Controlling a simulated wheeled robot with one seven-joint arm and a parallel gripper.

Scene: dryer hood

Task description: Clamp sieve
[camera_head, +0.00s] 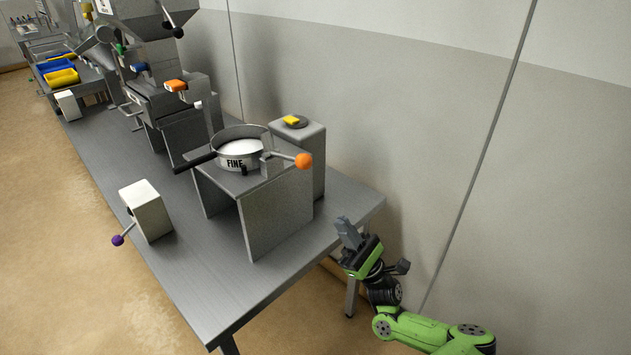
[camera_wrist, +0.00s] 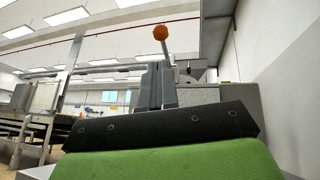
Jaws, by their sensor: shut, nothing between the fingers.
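The sieve (camera_head: 234,149) is a round metal pan marked FINE with pale contents and a dark handle (camera_head: 195,162) pointing left. It sits on a grey stand (camera_head: 277,209) on the table. A clamp lever with an orange knob (camera_head: 303,160) is at the sieve's right side, sticking out to the right. The orange knob also shows at the top of the wrist view (camera_wrist: 160,32). My gripper (camera_head: 346,229) is shut and empty, off the table's right end, to the right of and below the lever in the head view, apart from it.
A grey block (camera_head: 311,146) with a dark disc and yellow piece stands behind the sieve. A white box with a purple-knobbed lever (camera_head: 147,211) is at the table's left edge. A machine (camera_head: 160,90) stands farther back. The table's near end (camera_head: 235,290) is clear; a wall runs along the right.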

